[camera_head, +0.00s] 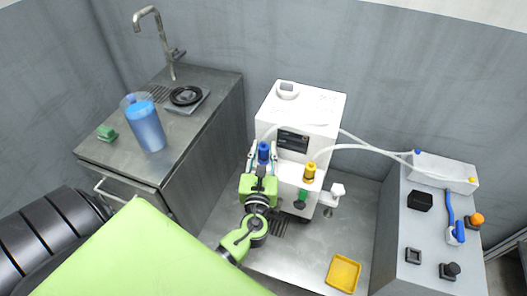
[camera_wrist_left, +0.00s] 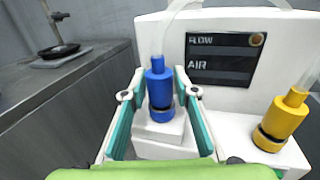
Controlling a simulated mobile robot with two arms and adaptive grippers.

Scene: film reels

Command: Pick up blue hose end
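The blue hose end (camera_head: 263,150) stands upright at the front left of the white machine (camera_head: 315,112), with a clear hose rising from its top. It also shows in the middle of the left wrist view (camera_wrist_left: 160,88). My left gripper (camera_head: 262,158) is open, with one teal finger on each side of the blue hose end. In the left wrist view, narrow gaps show between the fingers (camera_wrist_left: 160,85) and the blue body. My right gripper is not in view.
A yellow hose end (camera_head: 309,172) stands right of the blue one, also on the machine. A green knob (camera_head: 300,198) sits below it. A yellow tray (camera_head: 343,273) lies at the front right. A counter with a blue-filled pitcher (camera_head: 146,128) is at the left; a grey console (camera_head: 421,232) stands at the right.

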